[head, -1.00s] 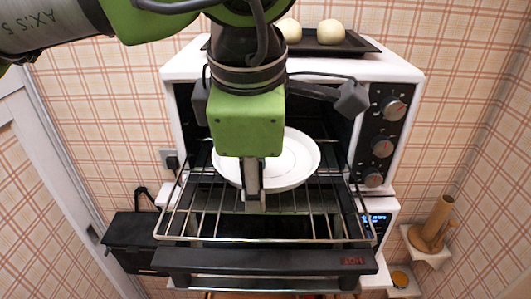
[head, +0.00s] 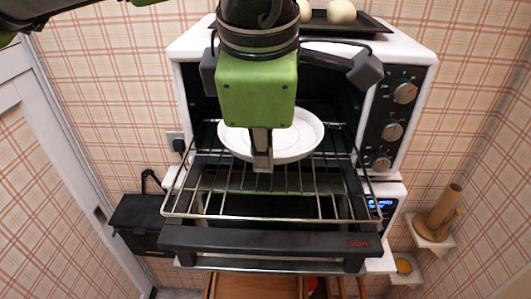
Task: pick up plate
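A round white plate (head: 304,133) lies on or just above the pulled-out wire rack, at the mouth of the white toaster oven. My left gripper (head: 262,162) hangs from above, its narrow fingers crossing the plate's near rim. The fingers are seen nearly edge-on, so I cannot tell whether they are shut on the rim or only in front of it. The green gripper body hides part of the plate's far left. My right gripper is not in view.
The wire rack (head: 205,205) and the lowered oven door (head: 270,241) stick out towards me. A dark tray (head: 345,24) with pale round items is on the oven (head: 403,57). A black box (head: 137,224) is at left; a wooden holder (head: 437,218) stands on a right shelf.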

